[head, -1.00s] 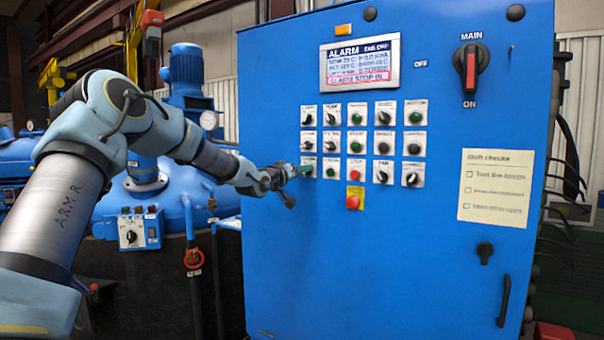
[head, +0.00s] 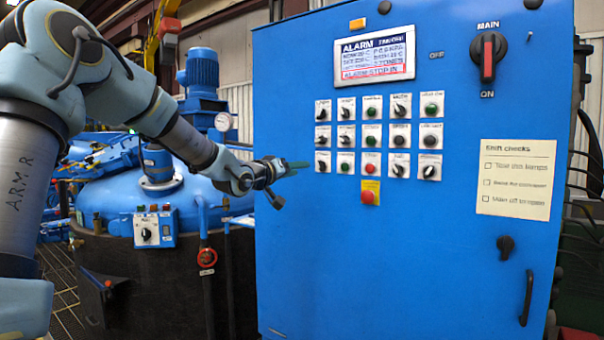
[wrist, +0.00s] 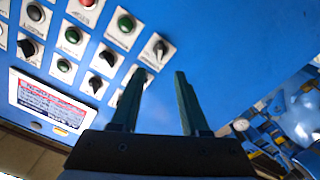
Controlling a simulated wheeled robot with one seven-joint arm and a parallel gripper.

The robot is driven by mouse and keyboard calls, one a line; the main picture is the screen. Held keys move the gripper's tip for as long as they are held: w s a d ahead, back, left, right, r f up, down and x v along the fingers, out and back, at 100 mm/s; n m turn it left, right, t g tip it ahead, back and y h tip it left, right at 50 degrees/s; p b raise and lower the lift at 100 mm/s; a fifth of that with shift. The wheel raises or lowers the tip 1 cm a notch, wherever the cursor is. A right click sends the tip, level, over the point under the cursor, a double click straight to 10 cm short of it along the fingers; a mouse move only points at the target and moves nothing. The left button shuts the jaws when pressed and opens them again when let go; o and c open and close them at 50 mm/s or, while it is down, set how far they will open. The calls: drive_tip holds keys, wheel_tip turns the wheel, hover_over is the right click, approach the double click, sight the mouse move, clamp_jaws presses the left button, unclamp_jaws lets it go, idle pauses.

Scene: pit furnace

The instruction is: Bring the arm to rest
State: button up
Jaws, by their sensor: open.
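My gripper (head: 297,165) is at the end of my arm, just left of the button rows on the blue control cabinet (head: 430,260). In the wrist view my gripper (wrist: 157,95) shows two dark green fingers standing apart, with nothing between them. The cabinet face lies beyond the fingertips, with the knobs and buttons (wrist: 110,45) to the upper left. In the head view the fingers look apart from the panel; the exact gap is hard to judge.
The cabinet carries an alarm display (head: 375,58), a red stop button (head: 368,197) on yellow, a main switch (head: 487,57) and a paper checklist (head: 516,180). A blue furnace vessel (head: 185,210) with a small control box (head: 155,230) stands behind my arm.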

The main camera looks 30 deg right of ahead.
drive_tip(key=shift+a+f, duration=0.1)
drive_tip(key=shift+f, duration=0.05)
idle(0.3)
drive_tip(key=s+a+f+n+g+y, duration=0.1)
drive_tip(key=s+a+f+n+y, duration=0.1)
drive_tip(key=a+f+y, duration=1.3)
drive_tip(key=s+a+f+n+g, duration=0.1)
drive_tip(key=s+a+f+g, duration=0.1)
drive_tip(key=s+a+f, duration=0.2)
drive_tip(key=s+a+f+n+g, duration=0.1)
drive_tip(key=s+a+f, duration=0.3)
drive_tip(key=s+a, duration=0.6)
drive_tip(key=s+a+f+g, duration=0.3)
drive_tip(key=s+a, duration=0.4)
drive_tip(key=a, duration=0.7)
drive_tip(key=shift+f+n+y, duration=0.3)
drive_tip(key=shift+f+n, duration=0.1)
drive_tip(key=shift+f, duration=0.1)
